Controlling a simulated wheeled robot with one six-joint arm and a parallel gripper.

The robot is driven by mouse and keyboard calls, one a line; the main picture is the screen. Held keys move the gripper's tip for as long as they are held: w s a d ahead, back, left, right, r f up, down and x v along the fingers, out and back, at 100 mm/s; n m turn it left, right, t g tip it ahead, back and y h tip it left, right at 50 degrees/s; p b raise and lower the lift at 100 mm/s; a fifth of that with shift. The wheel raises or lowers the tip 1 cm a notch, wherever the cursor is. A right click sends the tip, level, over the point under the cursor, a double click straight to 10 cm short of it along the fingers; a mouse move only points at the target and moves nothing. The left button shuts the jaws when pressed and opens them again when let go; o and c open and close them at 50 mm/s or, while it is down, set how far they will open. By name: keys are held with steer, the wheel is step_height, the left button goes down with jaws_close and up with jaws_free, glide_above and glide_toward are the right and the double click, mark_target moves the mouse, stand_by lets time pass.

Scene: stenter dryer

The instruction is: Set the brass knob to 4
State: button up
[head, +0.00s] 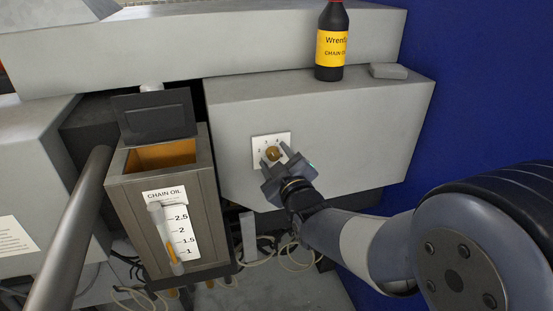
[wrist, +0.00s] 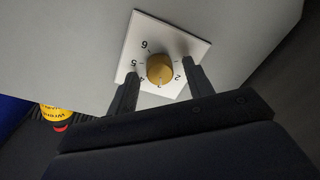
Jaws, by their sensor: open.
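The brass knob (head: 272,152) sits on a white square dial plate (head: 257,143) on the front of a grey housing. In the wrist view the knob (wrist: 160,67) is round and brass-coloured, and the plate (wrist: 185,42) shows printed numbers around it, with 6, 5, 4 and 2 readable. The mark by the knob's lower edge is too small to tell which number it points to. My gripper (head: 274,156) is open at the dial. In the wrist view its two fingers (wrist: 163,72) stand on either side of the knob, with visible gaps; contact is not seen.
A chain oil bottle (head: 331,45) stands on the housing (head: 235,115), beside a small grey block (head: 388,71). An open-lidded chain oil box (head: 190,215) with a level gauge stands at left. A grey pipe (head: 72,225) rises at front left. Cables lie below.

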steer(key=c, duration=1)
steer(key=shift+o, duration=0.2)
steer(key=shift+f+b, duration=0.1)
steer(key=shift+b, duration=0.25)
steer(key=shift+f+m+b, duration=0.1)
steer(key=shift+m+b, duration=0.5)
steer(key=shift+b, duration=0.2)
steer(key=m+b, duration=0.3)
steer(key=b, duration=0.1)
steer(key=shift+f, duration=0.1)
steer(key=m+b, duration=0.3)
steer(key=shift+b, duration=0.4)
steer(key=shift+r+m+t+b, duration=0.25)
steer(key=shift+m+b, duration=0.6)
steer(key=shift+m, duration=0.45)
